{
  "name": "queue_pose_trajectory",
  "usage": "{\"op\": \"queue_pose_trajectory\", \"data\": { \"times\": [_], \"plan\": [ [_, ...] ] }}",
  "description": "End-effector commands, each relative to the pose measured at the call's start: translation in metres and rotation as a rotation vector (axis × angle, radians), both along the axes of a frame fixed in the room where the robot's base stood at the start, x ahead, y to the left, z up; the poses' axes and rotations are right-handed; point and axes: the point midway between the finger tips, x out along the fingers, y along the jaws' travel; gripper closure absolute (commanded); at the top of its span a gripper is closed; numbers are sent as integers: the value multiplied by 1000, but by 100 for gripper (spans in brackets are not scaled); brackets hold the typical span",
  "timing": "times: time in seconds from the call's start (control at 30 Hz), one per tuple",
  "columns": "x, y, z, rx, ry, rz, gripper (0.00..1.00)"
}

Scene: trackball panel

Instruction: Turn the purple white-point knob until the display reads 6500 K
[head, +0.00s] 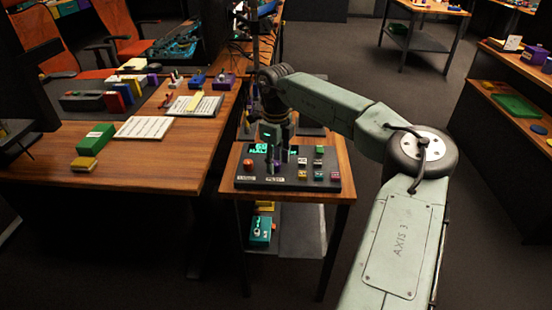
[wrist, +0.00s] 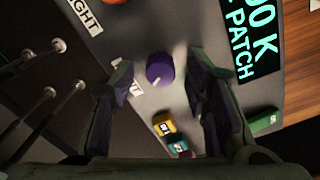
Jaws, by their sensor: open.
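In the wrist view the purple knob (wrist: 160,68) stands on the grey panel (wrist: 150,105), between the two fingers of my gripper (wrist: 162,82). The fingers are open, with a gap on each side of the knob. The black display (wrist: 252,40) is cut off and turned sideways; its green text shows "00 K" and "PATCH", with the leading digits out of frame. In the head view my gripper (head: 274,163) points down over the panel (head: 294,181).
An orange-red knob (head: 248,163) sits at the panel's left. Several coloured keys (head: 319,162) stand at its right. In the wrist view a yellow key (wrist: 164,126) and a green key (wrist: 264,121) are near the fingers. A cluttered desk (head: 50,185) lies to the left.

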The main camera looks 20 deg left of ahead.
Motion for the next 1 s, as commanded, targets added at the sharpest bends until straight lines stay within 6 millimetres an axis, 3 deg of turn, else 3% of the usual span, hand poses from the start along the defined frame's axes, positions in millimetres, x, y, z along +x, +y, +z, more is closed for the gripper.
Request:
{"op": "queue_pose_trajectory", "data": {
  "times": [0.13, 0.77, 1.0],
  "plan": [
    [0, 0, 0, 0, 0, 0, 57],
    [0, 0, 0, 0, 0, 0, 99],
    [0, 0, 0, 0, 0, -5, 100]
  ]
}}
